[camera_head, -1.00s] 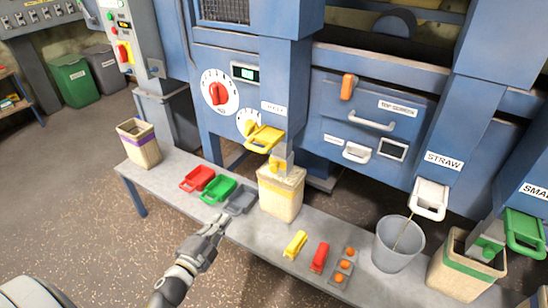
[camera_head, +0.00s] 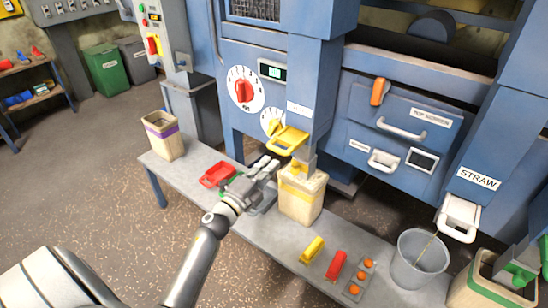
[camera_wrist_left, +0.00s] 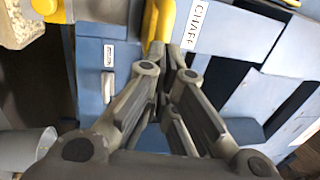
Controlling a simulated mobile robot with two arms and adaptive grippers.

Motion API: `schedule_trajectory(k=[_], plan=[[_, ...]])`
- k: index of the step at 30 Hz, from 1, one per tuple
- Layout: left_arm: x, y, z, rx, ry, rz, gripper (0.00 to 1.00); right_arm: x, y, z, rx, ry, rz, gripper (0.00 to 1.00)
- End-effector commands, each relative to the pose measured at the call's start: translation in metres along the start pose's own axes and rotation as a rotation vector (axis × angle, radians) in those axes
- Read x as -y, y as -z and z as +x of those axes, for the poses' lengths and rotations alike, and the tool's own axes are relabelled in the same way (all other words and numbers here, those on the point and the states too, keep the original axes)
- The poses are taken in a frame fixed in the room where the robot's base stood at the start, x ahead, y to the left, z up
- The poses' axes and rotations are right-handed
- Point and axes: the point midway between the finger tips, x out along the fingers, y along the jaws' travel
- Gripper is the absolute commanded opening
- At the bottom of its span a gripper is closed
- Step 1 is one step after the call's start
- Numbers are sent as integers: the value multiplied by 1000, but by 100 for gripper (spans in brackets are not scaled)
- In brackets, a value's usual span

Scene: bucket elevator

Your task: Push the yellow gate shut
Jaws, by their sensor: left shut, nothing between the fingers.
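The yellow gate (camera_head: 288,139) sticks out from the blue machine's spout, above a beige bin with a yellow band (camera_head: 301,200). My left gripper (camera_head: 268,165) is in front of the machine, just below and left of the gate, over the table. Its fingers are together with nothing between them. In the left wrist view the yellow gate (camera_wrist_left: 158,20) lies just beyond my fingertips (camera_wrist_left: 166,48), beside the CHAFF label. I cannot tell whether they touch. My right gripper is not in view.
The grey table (camera_head: 255,232) holds a red scoop (camera_head: 217,174), a green and a grey scoop partly behind my gripper, a purple-banded bin (camera_head: 162,136), a yellow block (camera_head: 312,249), a red block (camera_head: 336,265) and a grey bucket (camera_head: 419,258). The white straw gate (camera_head: 459,217) is at right.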

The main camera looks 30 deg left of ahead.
Motion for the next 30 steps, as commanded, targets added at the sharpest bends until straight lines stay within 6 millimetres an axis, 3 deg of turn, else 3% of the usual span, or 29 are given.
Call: schedule_trajectory(k=[7,22,30], plan=[[0,0,26,0,0,-2,0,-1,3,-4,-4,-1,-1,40],[-2,0,33,0,1,-2,0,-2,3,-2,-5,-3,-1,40],[-11,1,78,-2,3,0,0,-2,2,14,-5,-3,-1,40]])
